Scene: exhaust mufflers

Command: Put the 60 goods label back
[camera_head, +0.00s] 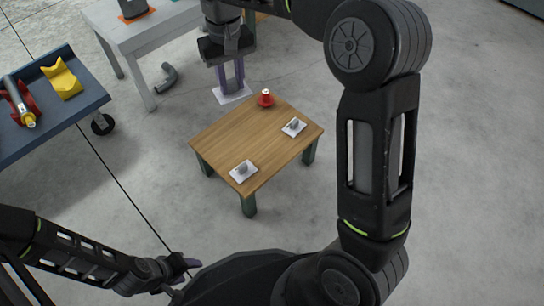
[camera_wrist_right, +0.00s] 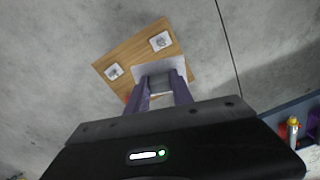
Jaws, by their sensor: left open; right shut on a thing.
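My right gripper (camera_head: 230,84) is shut on the grey grip of a white goods label. The label's white plate (camera_head: 233,97) shows below the fingers, beyond the far left corner of the small wooden table (camera_head: 235,132). In the right wrist view the plate (camera_wrist_right: 142,69) sits between the purple fingers, overlapping the table behind it. Two similar labels lie on the table, one near the front (camera_head: 243,172) and one at the right (camera_head: 294,127). No number is readable on any label. My left gripper (camera_head: 190,265) is open and empty at the lower left, away from the table.
A blue cart (camera_head: 60,120) holds yellow and red parts.

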